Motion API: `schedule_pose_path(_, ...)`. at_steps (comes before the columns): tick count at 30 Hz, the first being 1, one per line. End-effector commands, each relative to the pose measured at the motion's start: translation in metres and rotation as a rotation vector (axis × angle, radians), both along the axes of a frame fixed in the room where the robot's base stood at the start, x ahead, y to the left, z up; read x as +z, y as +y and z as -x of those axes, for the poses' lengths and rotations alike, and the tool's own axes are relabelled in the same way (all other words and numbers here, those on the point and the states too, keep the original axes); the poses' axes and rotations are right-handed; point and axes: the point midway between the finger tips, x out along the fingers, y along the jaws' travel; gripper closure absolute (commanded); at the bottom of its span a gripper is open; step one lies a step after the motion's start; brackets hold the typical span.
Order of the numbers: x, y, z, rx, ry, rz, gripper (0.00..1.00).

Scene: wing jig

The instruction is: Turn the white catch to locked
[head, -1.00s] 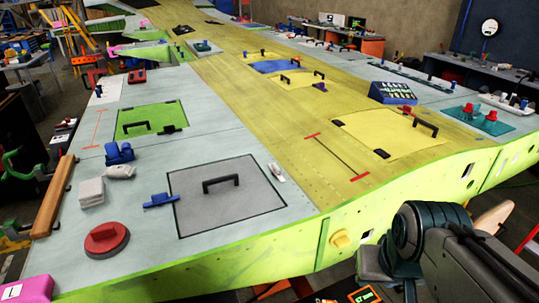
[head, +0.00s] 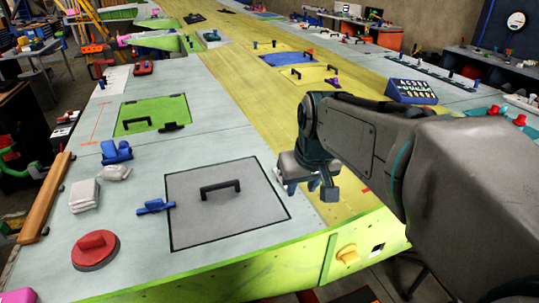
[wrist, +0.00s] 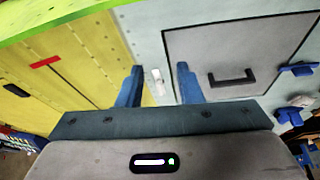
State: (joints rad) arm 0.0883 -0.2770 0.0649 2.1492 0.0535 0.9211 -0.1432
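The white catch (wrist: 157,82) is a small pale piece on the wing skin beside the grey panel (wrist: 238,45), seen between my fingers in the wrist view. My gripper (wrist: 160,69) is open and empty, with one blue finger on each side of the catch in that view. In the head view my gripper (head: 302,187) hangs over the wing just right of the grey panel (head: 215,223) and largely hides the catch. The gripper appears above the catch; I cannot tell the exact gap.
A black handle (head: 220,189) stands up from the grey panel. A blue clamp (head: 155,206) lies left of the panel, with a red round piece (head: 95,250) nearer the front. A green panel (head: 152,114) lies farther back. The yellow wing skin (head: 240,75) is mostly clear.

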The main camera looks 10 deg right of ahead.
Motion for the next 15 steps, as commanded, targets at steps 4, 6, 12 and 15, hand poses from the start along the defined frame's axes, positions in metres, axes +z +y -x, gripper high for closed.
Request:
schedule_pose_path(4, 0.012, -0.002, -0.059, 0.045, -0.013, -0.006, 0.67)
schedule_pose_path(6, 0.016, -0.004, -0.081, 0.063, -0.020, -0.010, 0.67)
schedule_pose_path(12, 0.021, -0.008, -0.122, 0.096, -0.036, -0.020, 0.67)
schedule_pose_path(15, 0.021, -0.009, -0.131, 0.104, -0.040, -0.022, 0.67)
